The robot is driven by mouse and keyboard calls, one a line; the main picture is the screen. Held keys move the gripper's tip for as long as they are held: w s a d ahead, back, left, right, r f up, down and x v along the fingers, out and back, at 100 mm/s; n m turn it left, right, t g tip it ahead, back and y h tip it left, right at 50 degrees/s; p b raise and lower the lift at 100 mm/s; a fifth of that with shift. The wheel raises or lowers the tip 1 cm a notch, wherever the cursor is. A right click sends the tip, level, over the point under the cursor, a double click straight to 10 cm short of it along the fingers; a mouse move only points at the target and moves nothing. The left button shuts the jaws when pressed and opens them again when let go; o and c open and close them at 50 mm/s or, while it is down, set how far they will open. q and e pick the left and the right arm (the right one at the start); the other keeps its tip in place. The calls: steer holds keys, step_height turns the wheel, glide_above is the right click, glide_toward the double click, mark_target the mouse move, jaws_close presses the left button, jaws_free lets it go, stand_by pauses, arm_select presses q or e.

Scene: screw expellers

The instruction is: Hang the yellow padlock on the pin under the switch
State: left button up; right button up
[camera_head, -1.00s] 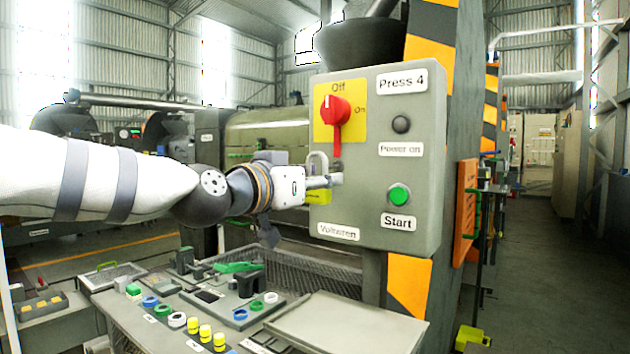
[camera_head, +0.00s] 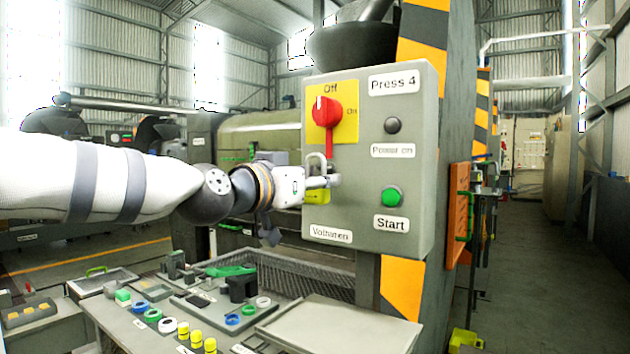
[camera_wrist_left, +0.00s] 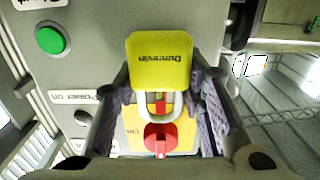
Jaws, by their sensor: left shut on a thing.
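The yellow padlock (camera_head: 318,196) is held in my left gripper (camera_head: 322,182), in front of the grey control box and below the red switch (camera_head: 325,112). In the left wrist view the padlock's yellow body (camera_wrist_left: 160,60) sits between the two fingers of the left gripper (camera_wrist_left: 160,78). Its metal shackle (camera_wrist_left: 176,104) points toward the red switch (camera_wrist_left: 160,138). In the head view the shackle (camera_head: 316,160) rises above the fingers. The pin under the switch is not clearly visible, and I cannot tell whether the shackle touches it. My right gripper is not in view.
The grey box (camera_head: 365,235) carries a green Start button (camera_head: 392,197) and a dark button (camera_head: 393,125). Below is a console with several coloured buttons and a flat grey lid (camera_head: 340,325). A walkway (camera_head: 530,270) lies open at the right.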

arm_select(q)
steer(key=shift+w, duration=0.1)
steer(key=shift+b+x, duration=0.4)
steer(key=shift+x, duration=0.65)
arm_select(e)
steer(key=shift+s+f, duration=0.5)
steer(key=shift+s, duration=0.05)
arm_select(q)
steer(key=shift+r, duration=0.1)
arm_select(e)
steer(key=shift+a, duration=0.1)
arm_select(q)
steer(key=shift+r, duration=0.3)
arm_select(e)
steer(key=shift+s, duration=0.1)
arm_select(q)
steer(key=shift+f, duration=0.25)
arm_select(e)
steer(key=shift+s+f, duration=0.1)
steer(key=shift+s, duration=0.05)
arm_select(q)
steer(key=shift+d+f+b, duration=0.15)
steer(key=shift+f+b, duration=0.15)
steer(key=shift+f, duration=0.25)
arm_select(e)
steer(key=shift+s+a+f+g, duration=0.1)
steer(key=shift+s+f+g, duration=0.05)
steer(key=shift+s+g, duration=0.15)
